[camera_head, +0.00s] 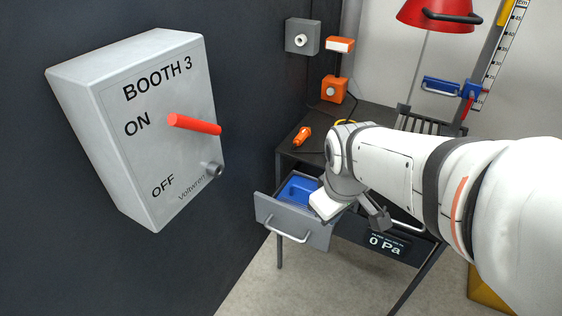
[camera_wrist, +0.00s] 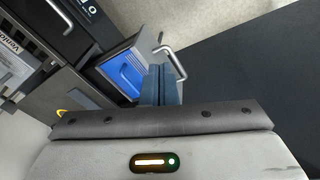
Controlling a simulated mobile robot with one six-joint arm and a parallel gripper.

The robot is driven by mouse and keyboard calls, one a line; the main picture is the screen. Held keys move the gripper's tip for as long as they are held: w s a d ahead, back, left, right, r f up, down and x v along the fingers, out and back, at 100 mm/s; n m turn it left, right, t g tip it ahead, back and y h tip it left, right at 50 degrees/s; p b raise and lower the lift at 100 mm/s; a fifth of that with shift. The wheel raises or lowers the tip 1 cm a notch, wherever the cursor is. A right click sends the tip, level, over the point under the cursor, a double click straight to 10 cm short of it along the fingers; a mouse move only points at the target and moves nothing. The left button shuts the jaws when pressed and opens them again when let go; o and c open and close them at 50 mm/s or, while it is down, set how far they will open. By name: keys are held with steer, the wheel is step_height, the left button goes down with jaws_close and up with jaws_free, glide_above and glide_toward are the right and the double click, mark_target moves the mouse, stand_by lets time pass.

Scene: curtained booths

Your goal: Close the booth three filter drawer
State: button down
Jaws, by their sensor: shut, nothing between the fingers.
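The grey filter drawer (camera_head: 292,222) stands pulled out from under the dark desk, at the desk's left end. It has a silver bar handle on its front, and a blue tray (camera_head: 297,188) sits inside. In the wrist view the open drawer (camera_wrist: 142,44) shows its blue inside (camera_wrist: 122,73) and its handle (camera_wrist: 172,60). My gripper (camera_wrist: 161,72) is shut and empty, with its fingers by the drawer front and handle. I cannot tell whether they touch. In the head view my wrist is just right of the drawer and hides part of its right side; the fingertips are not clear there.
A grey BOOTH 3 switch box (camera_head: 150,100) with a red lever (camera_head: 195,124) is on the dark wall at left. An orange tool (camera_head: 302,136) lies on the desk (camera_head: 372,113). A 0 Pa display (camera_head: 387,243) sits right of the drawer. Floor before the drawer is clear.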

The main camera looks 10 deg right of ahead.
steer(key=w+a+f+n+b, duration=0.2)
steer(key=w+f+n, duration=0.45)
steer(key=n, duration=0.45)
steer(key=n+h+b, duration=0.1)
steer(key=n+b, duration=0.1)
steer(key=n, duration=1)
glide_toward(300, 231)
steer(key=x, duration=0.2)
steer(key=b+x, duration=0.1)
steer(key=x, duration=0.1)
steer(key=s+b+x, duration=0.1)
steer(key=x, duration=0.1)
steer(key=shift+f, duration=0.35)
